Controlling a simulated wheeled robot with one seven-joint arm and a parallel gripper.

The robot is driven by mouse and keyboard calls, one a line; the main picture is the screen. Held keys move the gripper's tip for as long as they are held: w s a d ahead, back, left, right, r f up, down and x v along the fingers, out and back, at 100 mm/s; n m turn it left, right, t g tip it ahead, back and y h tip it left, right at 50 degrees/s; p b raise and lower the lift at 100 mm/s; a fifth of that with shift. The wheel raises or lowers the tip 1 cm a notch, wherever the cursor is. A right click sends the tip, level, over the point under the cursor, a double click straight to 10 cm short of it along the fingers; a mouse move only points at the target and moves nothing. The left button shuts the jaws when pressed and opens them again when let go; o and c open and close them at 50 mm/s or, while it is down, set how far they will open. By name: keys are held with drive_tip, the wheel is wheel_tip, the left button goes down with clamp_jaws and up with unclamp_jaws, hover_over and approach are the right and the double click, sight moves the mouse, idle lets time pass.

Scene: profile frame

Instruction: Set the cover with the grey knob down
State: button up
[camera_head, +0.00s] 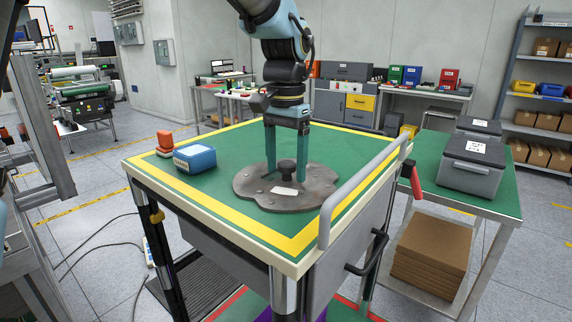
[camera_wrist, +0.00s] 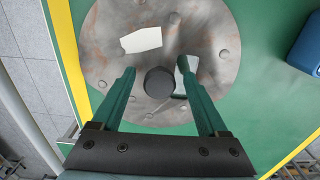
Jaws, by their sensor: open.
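The cover (camera_head: 318,192) is a flat, dark grey metal plate with a wavy rim, and it lies on the green top of the cart near its front right. Its grey knob (camera_head: 287,172) stands up from the middle. In the wrist view the cover (camera_wrist: 205,25) shows worn patches and a white label, with the round knob (camera_wrist: 159,82) near the centre. My gripper (camera_head: 286,180) is open, pointing down, with one green finger on each side of the knob.
A blue box (camera_head: 195,158) and an orange object (camera_head: 165,143) sit at the left of the cart top (camera_head: 225,196). A metal rail (camera_head: 365,185) runs along the right edge. A green table (camera_head: 508,198) with grey cases (camera_head: 468,165) stands at the right.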

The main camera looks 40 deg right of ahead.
sight(286, 163)
wheel_tip(286, 163, up, 12)
drive_tip(key=shift+b, duration=0.35)
idle(0.5)
